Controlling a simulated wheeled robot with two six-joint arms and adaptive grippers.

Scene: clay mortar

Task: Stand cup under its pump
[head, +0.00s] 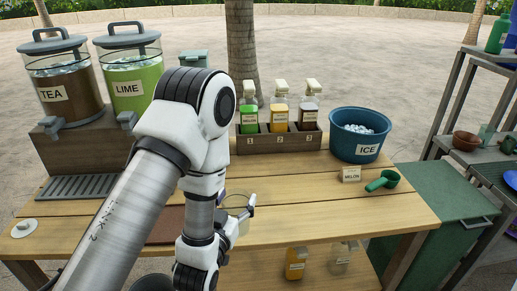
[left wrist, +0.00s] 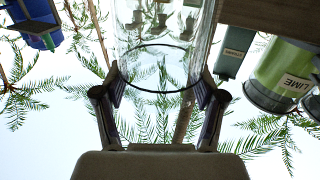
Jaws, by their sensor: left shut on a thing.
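My left gripper (head: 236,208) is low over the front of the wooden table, partly hidden by its own arm. In the left wrist view its two fingers (left wrist: 160,92) are shut on a clear cup (left wrist: 160,60), one on each side. Three pump bottles stand at the back of the table, green (head: 249,118), orange (head: 279,116) and dark (head: 309,112), in a brown rack (head: 278,144) numbered 1 to 3. The cup is in front of them, apart. My right gripper is out of view.
A MELON card (head: 351,174) and green scoop (head: 382,181) lie right of centre. A blue ICE tub (head: 359,143) stands behind them. TEA (head: 66,90) and LIME (head: 134,84) dispensers stand at the left. Table between rack and cup looks clear. Bottles sit on the lower shelf.

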